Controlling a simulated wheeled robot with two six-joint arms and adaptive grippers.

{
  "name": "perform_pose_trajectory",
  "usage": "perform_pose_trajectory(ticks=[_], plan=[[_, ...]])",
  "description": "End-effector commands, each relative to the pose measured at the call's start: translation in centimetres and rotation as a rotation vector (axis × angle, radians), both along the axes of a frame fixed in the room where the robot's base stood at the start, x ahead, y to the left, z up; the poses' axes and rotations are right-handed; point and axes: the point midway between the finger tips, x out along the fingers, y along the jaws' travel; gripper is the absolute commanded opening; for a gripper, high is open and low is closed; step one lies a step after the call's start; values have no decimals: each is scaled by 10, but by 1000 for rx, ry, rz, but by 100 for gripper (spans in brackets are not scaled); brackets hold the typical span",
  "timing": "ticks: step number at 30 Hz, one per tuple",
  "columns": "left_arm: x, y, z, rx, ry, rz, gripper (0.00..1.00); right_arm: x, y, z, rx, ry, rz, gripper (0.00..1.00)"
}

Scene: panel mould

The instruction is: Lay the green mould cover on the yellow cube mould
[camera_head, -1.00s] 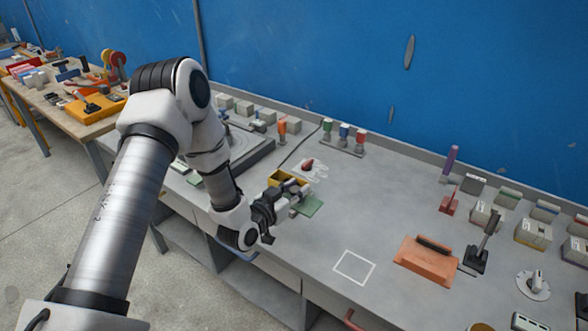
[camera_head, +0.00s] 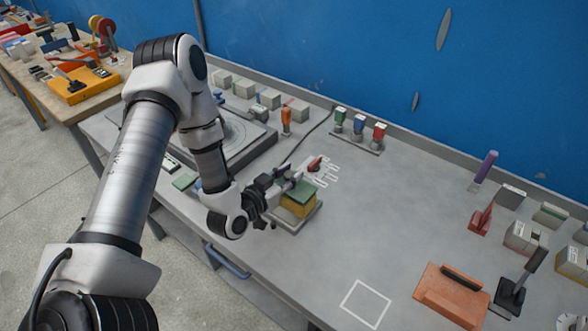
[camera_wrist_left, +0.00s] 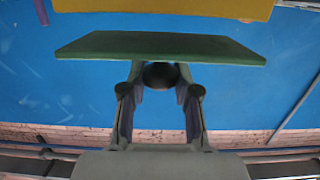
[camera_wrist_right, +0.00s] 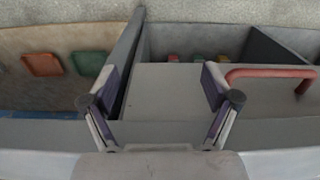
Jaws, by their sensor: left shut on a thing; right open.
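The yellow cube mould (camera_head: 295,210) stands on a grey base plate near the front edge of the table in the head view. My left gripper (camera_head: 292,181) is shut on the green mould cover (camera_head: 302,192) and holds it level over the mould. In the left wrist view the cover (camera_wrist_left: 160,47) lies across the fingertips, and a narrow blue gap shows between it and the yellow mould (camera_wrist_left: 165,8). The mould's inside is hidden by the cover. My right gripper (camera_wrist_right: 160,98) is open and empty in its wrist view, away from the mould.
A red-handled tool (camera_head: 315,163) lies just behind the mould. A white square outline (camera_head: 365,303) and orange float (camera_head: 453,294) are at the right. A red handle (camera_wrist_right: 270,75) is near my right gripper.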

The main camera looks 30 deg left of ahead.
Motion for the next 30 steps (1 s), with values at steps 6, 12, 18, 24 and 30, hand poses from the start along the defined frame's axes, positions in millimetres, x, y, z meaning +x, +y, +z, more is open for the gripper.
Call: perform_pose_trajectory(ticks=[6, 12, 18, 24, 30], plan=[[-2, 0, -2, 1, -1, 0, 0, 0, 0, -2, 0, -1, 0, 87], [-2, 0, -9, 1, -1, 0, 0, 0, 0, -8, 0, -1, 0, 87], [-2, 0, -15, 1, -1, 0, 0, 0, 0, -13, 0, -1, 0, 87], [-2, 0, -14, 1, -1, 0, 56, 0, 0, -12, 0, -1, 0, 87], [-2, 0, -14, 1, -1, 0, 56, 0, 0, -12, 0, -1, 0, 87]])
